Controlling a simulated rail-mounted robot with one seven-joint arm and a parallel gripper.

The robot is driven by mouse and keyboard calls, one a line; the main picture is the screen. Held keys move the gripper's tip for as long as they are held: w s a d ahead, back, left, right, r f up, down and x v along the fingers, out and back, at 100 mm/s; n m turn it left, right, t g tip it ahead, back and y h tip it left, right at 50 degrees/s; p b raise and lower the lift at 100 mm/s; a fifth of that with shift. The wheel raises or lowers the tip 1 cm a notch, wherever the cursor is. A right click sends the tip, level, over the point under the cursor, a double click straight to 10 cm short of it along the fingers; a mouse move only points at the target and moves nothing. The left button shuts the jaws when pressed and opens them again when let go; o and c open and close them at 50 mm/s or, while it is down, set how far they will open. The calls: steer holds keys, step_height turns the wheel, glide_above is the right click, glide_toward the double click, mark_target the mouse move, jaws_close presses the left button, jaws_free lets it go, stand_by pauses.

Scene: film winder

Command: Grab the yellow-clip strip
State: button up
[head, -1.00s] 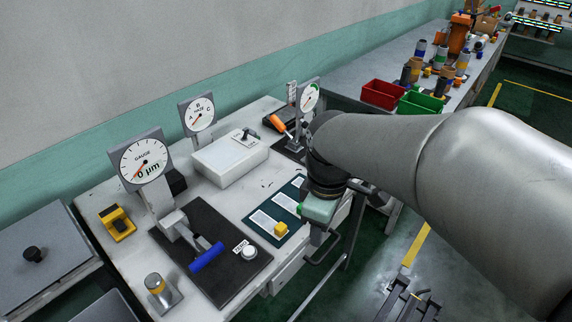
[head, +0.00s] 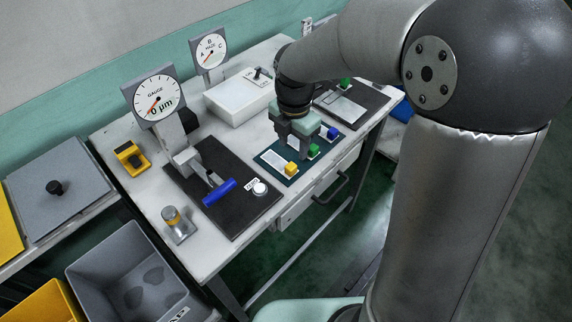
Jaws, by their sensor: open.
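The yellow clip (head: 291,169) sits at the near end of a pale strip (head: 273,157) on the dark green mat. A green clip (head: 313,151) and a blue clip (head: 333,133) stand in a row behind it on the same mat. My gripper (head: 299,148) points down over the mat, open and empty, close to the green clip and behind the yellow-clip strip in this view. It hides parts of the other strips. Its exact height above the mat is hard to tell.
The gauge (head: 157,97) with its blue-handled lever (head: 218,192) stands on a black plate left of the mat. A white box (head: 239,99) is behind. A white button (head: 260,188) lies near the mat's left side. A grey bin (head: 133,270) is at front left.

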mark_target(291, 166)
steer(key=shift+a+f+p, duration=0.15)
steer(key=shift+f+p, duration=0.1)
steer(key=shift+f, duration=1.7)
steer(key=shift+a+f+p, duration=0.1)
steer(key=shift+f+p, duration=0.1)
steer(key=shift+f, duration=1.75)
jaws_close()
